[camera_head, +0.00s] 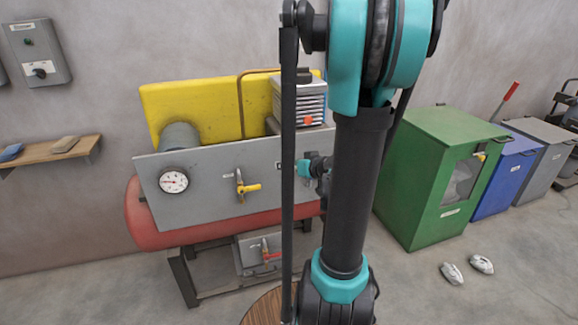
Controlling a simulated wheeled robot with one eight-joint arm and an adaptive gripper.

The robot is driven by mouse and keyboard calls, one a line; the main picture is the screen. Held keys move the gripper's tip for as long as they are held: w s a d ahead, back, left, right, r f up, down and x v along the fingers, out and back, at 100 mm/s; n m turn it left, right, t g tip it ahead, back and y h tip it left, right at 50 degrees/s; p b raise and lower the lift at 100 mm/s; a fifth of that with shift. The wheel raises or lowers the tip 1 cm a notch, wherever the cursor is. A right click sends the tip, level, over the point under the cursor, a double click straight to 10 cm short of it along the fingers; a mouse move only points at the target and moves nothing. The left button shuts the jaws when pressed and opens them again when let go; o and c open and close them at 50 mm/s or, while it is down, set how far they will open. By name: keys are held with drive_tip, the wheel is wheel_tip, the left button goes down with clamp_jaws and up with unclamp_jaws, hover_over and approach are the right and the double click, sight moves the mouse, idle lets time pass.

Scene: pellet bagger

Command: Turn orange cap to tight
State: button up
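A small round orange-red cap (307,120) shows low on the front of a grey, finned unit (299,98) at the right end of the machine. It is the only orange cap that I can make out, and I cannot read any tight or loose marking on it. My arm stands in front of the machine and crosses the view just to the right of the cap. A teal and dark end part of my arm shows below the cap, close to the grey panel (220,175). My gripper's fingers are hidden behind my arm links, so their opening and any contact cannot be seen.
The panel bears a pressure gauge (174,180) and a yellow-handled valve (246,187). A red-handled valve (268,252) sits below the red tank (150,225). A green cabinet (420,185) stands right, with blue (505,175) and grey bins beside it. Gloves (453,273) lie on open floor.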

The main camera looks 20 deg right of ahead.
sight(309, 119)
drive_tip(key=shift+s+a+f, duration=0.1)
drive_tip(key=shift+o, duration=0.3)
drive_tip(key=w+d+r+m+h, duration=0.1)
drive_tip(key=w+d+r, duration=0.2)
drive_tip(key=d, duration=0.3)
drive_tip(key=shift+w+d+r, duration=0.2)
drive_tip(key=shift+d+r, duration=0.1)
drive_tip(key=shift+r, duration=0.25)
drive_tip(key=w+d+r+m+h, duration=0.2)
drive_tip(key=d+r+m, duration=0.1)
drive_tip(key=d+r, duration=0.6)
drive_tip(key=shift+t, duration=0.4)
drive_tip(key=x, duration=1.2)
drive_tip(key=d+x, duration=0.1)
drive_tip(key=x, duration=0.4)
drive_tip(key=shift+w+d+f, duration=0.1)
drive_tip(key=shift+w+f, duration=0.2)
drive_tip(key=shift+w, duration=0.1)
drive_tip(key=shift+c, duration=0.4)
drive_tip(key=c, duration=1)
